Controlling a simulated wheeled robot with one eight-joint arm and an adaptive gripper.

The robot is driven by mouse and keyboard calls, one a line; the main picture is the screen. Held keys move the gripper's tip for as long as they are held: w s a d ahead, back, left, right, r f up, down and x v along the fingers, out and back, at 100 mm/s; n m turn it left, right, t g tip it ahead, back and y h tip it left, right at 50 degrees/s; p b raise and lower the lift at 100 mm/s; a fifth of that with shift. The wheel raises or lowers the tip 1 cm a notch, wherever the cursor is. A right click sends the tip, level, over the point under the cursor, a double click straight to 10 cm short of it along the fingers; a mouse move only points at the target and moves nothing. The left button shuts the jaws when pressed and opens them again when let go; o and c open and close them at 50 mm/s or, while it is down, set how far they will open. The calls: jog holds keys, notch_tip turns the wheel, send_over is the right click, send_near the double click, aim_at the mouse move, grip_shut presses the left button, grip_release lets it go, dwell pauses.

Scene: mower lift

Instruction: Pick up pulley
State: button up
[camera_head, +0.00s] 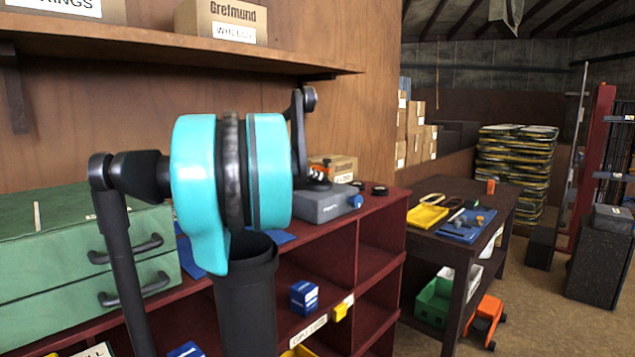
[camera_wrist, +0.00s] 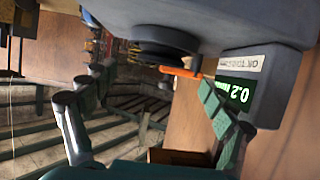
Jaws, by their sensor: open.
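A dark round stack, which looks like the pulley, sits on the grey box with a display in the wrist view (camera_wrist: 160,42), where things appear upside down. An orange bar (camera_wrist: 180,72) shows against it. In the head view the dark stack (camera_head: 318,184) shows small on top of the grey box (camera_head: 325,207). My gripper (camera_wrist: 157,85) is open and empty, its two green-padded fingers spread to the left and right of the orange bar. No contact with the stack is visible. In the head view my arm mostly hides the gripper.
The grey box's display (camera_wrist: 235,93) is close to the right finger. Two black rings (camera_head: 379,190) lie on the red shelf unit (camera_head: 385,203), right of the box. A green case (camera_head: 70,260) stands left. A wooden shelf (camera_head: 200,50) overhangs the back.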

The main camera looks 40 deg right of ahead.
jog(key=shift+x, duration=3)
jog(key=shift+r, duration=0.1)
jog(key=shift+c, duration=0.2)
jog(key=c, duration=1.6)
jog(key=shift+r, duration=0.15)
